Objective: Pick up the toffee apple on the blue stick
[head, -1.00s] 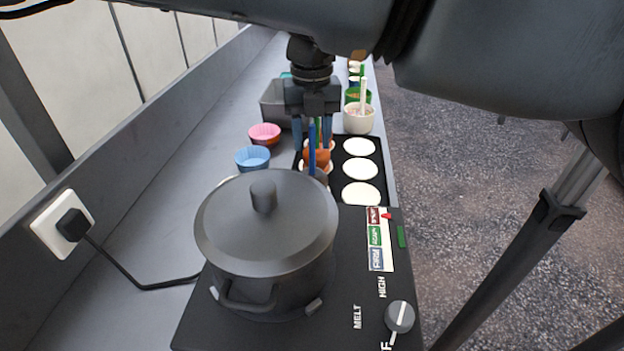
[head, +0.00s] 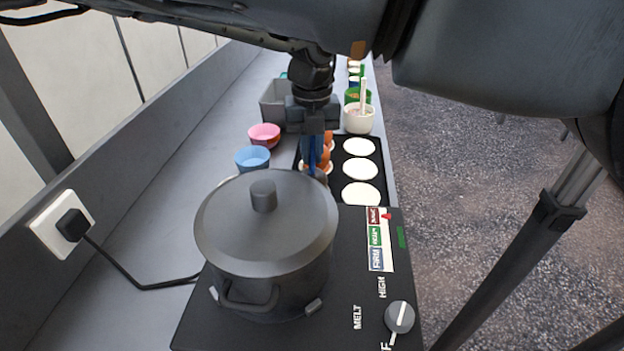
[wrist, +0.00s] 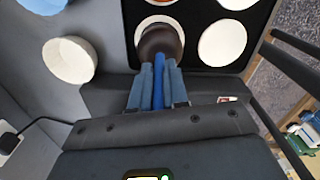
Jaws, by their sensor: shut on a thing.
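The dark brown toffee apple (wrist: 160,42) with the blue stick (wrist: 158,88) sits over a white round on the black tray (wrist: 188,45) in the wrist view. My gripper (wrist: 159,72) has its two blue-grey fingers closed on either side of the blue stick, just by the apple. In the head view my gripper (head: 314,160) is low over the tray's near left side, and the dark apple (head: 321,177) is mostly hidden behind the pot lid. Two orange-brown apples (head: 324,158) show just behind and beside the fingers; their sticks are largely hidden.
A lidded dark pot (head: 266,230) stands on a hotplate (head: 345,290) right in front of the tray. Blue (head: 252,157) and pink (head: 264,134) cups lie left of the tray. A grey bin (head: 273,105) and a white pot (head: 359,120) stand behind. The tray's right column holds bare white rounds.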

